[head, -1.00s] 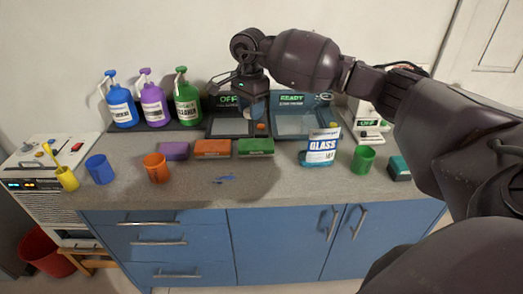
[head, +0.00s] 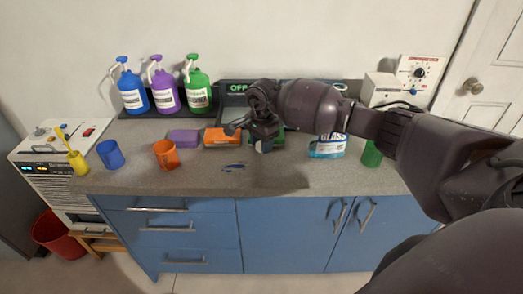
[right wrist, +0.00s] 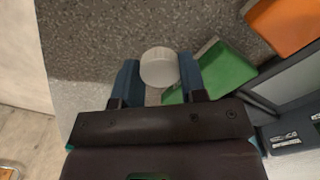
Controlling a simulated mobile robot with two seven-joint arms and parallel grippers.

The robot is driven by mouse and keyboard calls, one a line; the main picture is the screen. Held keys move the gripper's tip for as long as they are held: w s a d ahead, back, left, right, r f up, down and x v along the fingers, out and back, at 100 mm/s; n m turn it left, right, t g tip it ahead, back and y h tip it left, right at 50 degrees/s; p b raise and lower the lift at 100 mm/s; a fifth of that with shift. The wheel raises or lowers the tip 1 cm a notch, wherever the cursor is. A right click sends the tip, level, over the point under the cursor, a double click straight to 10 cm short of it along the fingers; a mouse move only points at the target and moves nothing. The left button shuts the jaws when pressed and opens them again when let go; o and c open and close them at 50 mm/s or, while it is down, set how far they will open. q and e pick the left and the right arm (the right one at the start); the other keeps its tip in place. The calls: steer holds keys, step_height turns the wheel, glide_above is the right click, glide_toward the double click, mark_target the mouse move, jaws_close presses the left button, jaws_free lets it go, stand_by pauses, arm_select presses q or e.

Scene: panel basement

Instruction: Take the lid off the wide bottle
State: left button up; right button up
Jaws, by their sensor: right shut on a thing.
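The wide bottle (head: 328,149) is a light blue bottle with a white label reading GLASS. It stands upright on the counter, right of the middle in the head view, its top hidden behind my right arm. My right gripper (head: 262,145) is left of the bottle, over the counter near the green block. In the right wrist view, its two blue fingers are shut on a round whitish lid (right wrist: 159,67), seen from above. In the head view the lid is small and partly hidden by the gripper. My left gripper is not in view.
A purple block (head: 184,137), an orange block (head: 221,136) and a green block (right wrist: 225,72) lie by the gripper. Blue, orange and yellow cups stand left, a green cup (head: 371,155) right. Pump bottles stand behind. Bare counter (head: 285,178) lies in front.

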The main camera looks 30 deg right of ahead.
mark_target(262, 157)
steer(key=shift+f, duration=1.5)
